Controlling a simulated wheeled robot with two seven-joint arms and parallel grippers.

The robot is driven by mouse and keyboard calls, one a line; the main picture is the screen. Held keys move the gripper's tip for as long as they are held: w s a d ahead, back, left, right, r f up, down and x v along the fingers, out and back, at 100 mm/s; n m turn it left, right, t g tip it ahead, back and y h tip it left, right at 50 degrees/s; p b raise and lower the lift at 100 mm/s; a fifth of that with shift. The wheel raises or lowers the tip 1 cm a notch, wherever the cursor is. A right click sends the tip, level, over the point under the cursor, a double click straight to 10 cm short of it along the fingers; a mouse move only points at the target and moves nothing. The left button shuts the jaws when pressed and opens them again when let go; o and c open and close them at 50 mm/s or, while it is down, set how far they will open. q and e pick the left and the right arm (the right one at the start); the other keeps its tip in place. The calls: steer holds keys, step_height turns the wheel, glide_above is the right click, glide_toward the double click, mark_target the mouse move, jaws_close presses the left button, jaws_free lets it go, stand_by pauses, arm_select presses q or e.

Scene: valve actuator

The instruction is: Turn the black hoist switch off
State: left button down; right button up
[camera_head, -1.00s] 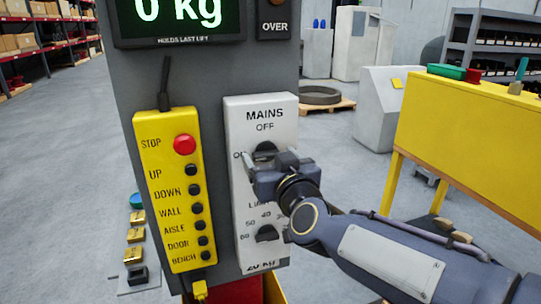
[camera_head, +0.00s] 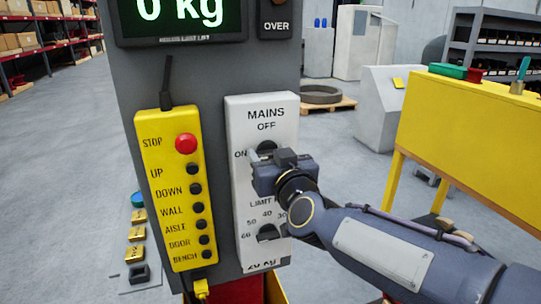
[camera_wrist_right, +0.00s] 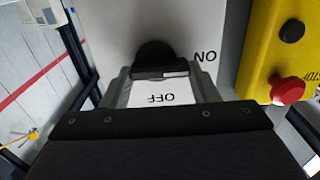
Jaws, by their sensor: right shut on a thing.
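The black MAINS switch (camera_head: 266,147) is a round knob on the white panel (camera_head: 262,108), with OFF printed above it and ON to its left. My right gripper (camera_head: 268,160) covers the lower part of the knob in the head view. In the right wrist view the knob (camera_wrist_right: 155,55) appears upside down, with its grip bar between my fingers (camera_wrist_right: 155,76). The fingers are shut on it. A white mark on the bar lies toward the ON label. My left gripper is not in view.
A yellow pendant (camera_head: 175,190) with a red STOP button and several black buttons hangs close to the left of the panel. A second black knob (camera_head: 268,232) for the limit sits below my right gripper. A yellow table (camera_head: 468,130) stands at the right.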

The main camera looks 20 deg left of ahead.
steer(key=m, duration=0.3)
steer(key=shift+w+d+m+b, duration=0.1)
steer(key=shift+d+m+b, duration=0.05)
steer(key=shift+m+b, duration=0.2)
steer(key=m, duration=0.4)
steer(key=shift+d+m+b, duration=0.1)
steer(key=shift+m+b, duration=0.25)
steer(key=shift+b, duration=0.05)
steer(key=m+b, duration=0.1)
steer(key=m, duration=0.3)
steer(key=m+b, duration=0.1)
steer(key=m, duration=0.3)
steer(key=shift+w+d+f+m, duration=0.2)
steer(key=shift+m, duration=0.4)
steer(key=o, duration=1)
